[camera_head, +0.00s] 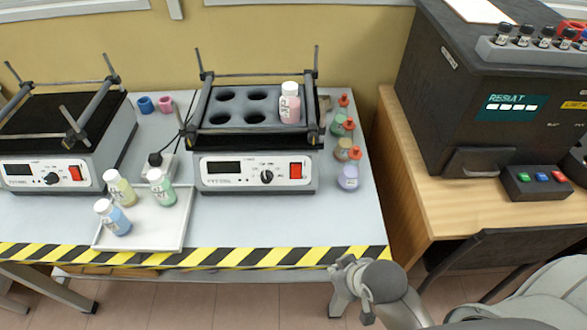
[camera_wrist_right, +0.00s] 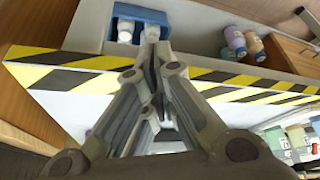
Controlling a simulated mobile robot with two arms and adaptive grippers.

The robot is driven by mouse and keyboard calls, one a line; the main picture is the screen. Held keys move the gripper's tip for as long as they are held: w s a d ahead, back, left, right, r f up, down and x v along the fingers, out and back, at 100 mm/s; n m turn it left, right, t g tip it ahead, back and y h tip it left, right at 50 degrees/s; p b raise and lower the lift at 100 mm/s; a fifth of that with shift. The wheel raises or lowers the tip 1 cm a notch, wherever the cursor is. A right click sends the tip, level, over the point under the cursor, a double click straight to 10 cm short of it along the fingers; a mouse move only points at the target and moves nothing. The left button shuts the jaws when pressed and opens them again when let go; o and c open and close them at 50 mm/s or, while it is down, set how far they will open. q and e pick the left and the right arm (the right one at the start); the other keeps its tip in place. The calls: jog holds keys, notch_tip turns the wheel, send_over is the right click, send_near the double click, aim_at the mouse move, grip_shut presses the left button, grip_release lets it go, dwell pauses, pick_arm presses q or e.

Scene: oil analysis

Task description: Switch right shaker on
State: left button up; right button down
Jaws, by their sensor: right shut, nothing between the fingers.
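The right shaker (camera_head: 256,187) stands at the middle of the grey table. Its front panel has a dark display (camera_head: 224,167), a round knob (camera_head: 267,176) and a red switch (camera_head: 296,170) on the right. A white-capped bottle with a pink label (camera_head: 289,104) sits in the rack on top; the other visible holes are empty. My right gripper (camera_head: 350,284) is in front of the table's striped front edge, low and right of the shaker, apart from it. In the right wrist view its fingers (camera_wrist_right: 154,58) are together with nothing between them. My left gripper is out of view.
The left shaker (camera_head: 45,173) stands at far left. A white tray (camera_head: 144,238) holds several bottles between the shakers. Small bottles, including a purple one (camera_head: 347,178), line the shaker's right side. A wooden desk (camera_head: 415,185) with a black analyser (camera_head: 452,90) and a chair (camera_head: 520,285) are right.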

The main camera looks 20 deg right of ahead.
aim_at(296, 172)
jog(key=w+a+t, duration=0.1)
jog(key=w, duration=0.1)
jog(key=w+a+r+t+y, duration=0.1)
jog(key=w+a, duration=0.1)
jog(key=w, duration=0.1)
jog(key=w+a+r+t+y, duration=0.1)
jog(key=w+t, duration=0.1)
jog(key=w, duration=0.1)
jog(key=shift+w+a+r+n, duration=0.2)
jog(key=shift+a+n, duration=0.1)
jog(key=shift+a, duration=0.1)
jog(key=w+t, duration=0.1)
jog(key=w+a+r+t+y, duration=0.1)
jog(key=w+a+r+t, duration=0.1)
jog(key=shift+w+r+y, duration=0.1)
jog(key=shift+w+y, duration=0.2)
jog(key=shift+w, duration=0.05)
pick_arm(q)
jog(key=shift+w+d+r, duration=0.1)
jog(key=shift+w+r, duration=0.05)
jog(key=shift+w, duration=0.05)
pick_arm(e)
jog(key=w+d+r+m+t, duration=0.2)
jog(key=w+r+m+t, duration=0.1)
jog(key=r+t, duration=0.6)
jog(key=shift+w+d+h, duration=0.15)
jog(key=shift+w+h, duration=0.15)
jog(key=shift+h, duration=0.1)
